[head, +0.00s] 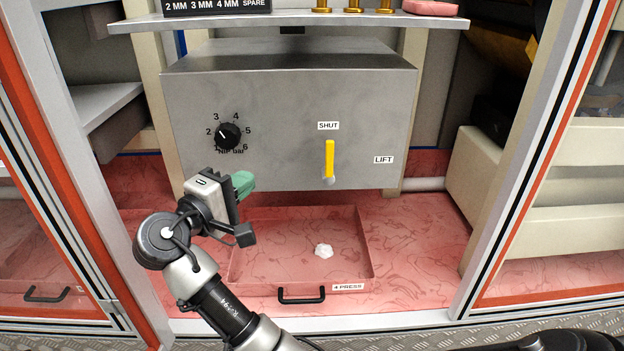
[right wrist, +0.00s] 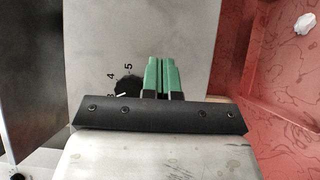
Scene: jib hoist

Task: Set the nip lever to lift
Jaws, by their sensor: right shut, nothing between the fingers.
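The nip lever (head: 329,158) is a yellow handle on the front of a grey metal box (head: 290,100). It stands upright above a pale pivot and points at the SHUT label (head: 328,126). The LIFT label (head: 383,160) is to the right of the lever. My right gripper (head: 244,184) has green fingers and is to the left of the lever, near the box's lower edge, apart from the lever. In the right wrist view its fingers (right wrist: 162,76) are together with nothing between them. My left gripper is not seen.
A black NIP bar dial (head: 229,135) is on the box's left side; it also shows in the right wrist view (right wrist: 127,88). Below is a red tray (head: 290,225) with a white lump (head: 323,250) and a black handle. A shelf (head: 290,20) juts out above.

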